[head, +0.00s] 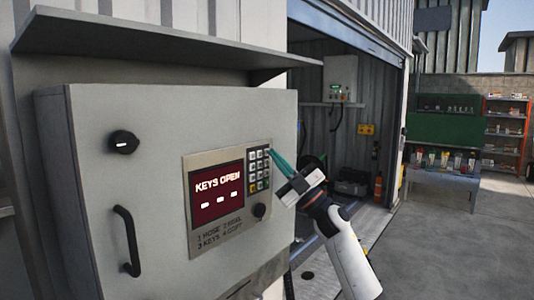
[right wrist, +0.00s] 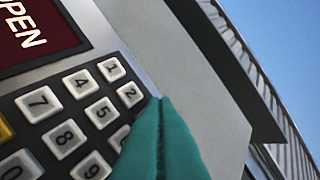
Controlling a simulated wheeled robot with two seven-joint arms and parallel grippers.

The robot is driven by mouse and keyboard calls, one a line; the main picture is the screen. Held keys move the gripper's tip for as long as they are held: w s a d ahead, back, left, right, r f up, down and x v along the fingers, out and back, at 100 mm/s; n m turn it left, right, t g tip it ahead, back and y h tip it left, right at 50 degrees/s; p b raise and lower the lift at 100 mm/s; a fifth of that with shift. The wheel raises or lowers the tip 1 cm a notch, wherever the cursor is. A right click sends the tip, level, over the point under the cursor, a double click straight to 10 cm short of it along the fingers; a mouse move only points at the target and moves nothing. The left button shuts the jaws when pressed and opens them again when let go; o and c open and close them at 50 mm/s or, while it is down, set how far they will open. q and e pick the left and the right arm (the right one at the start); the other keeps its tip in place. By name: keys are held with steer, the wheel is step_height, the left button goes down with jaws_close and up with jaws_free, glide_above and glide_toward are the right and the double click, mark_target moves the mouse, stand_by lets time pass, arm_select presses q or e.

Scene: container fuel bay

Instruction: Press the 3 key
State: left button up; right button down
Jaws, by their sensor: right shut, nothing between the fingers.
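The keypad (head: 259,171) is on the front of a grey cabinet, right of a dark red screen (head: 217,194) reading "KEYS OPEN" above three pale marks. My right gripper (head: 269,152) is shut and empty, its teal fingertips at the keypad's upper right corner. In the right wrist view the shut fingertips (right wrist: 158,99) are beside the 2 key (right wrist: 130,95). The 1 key (right wrist: 111,70), 5 key (right wrist: 102,112) and 6 key (right wrist: 120,137) also show. The 3 key's place is hidden behind the fingers; I cannot tell whether they touch it. My left gripper is not in view.
The cabinet (head: 90,130) has a round knob (head: 123,143), a black handle (head: 127,240) and an overhanging metal shelf (head: 140,40) above. A small black knob (head: 260,211) is below the keypad. Open concrete floor (head: 450,240) lies to the right.

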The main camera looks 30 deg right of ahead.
steer(key=shift+s+d, duration=0.2)
steer(key=shift+s, duration=0.2)
steer(key=shift+s+d, duration=0.3)
steer(key=shift+s, duration=0.45)
steer(key=shift+s+d, duration=0.3)
steer(key=shift+s, duration=0.5)
steer(key=shift+s+d, duration=0.3)
steer(key=shift+s, duration=0.45)
steer(key=s+d+b, duration=0.2)
steer(key=s, duration=0.4)
steer(key=shift+s+d, duration=0.25)
steer(key=shift+d, duration=0.1)
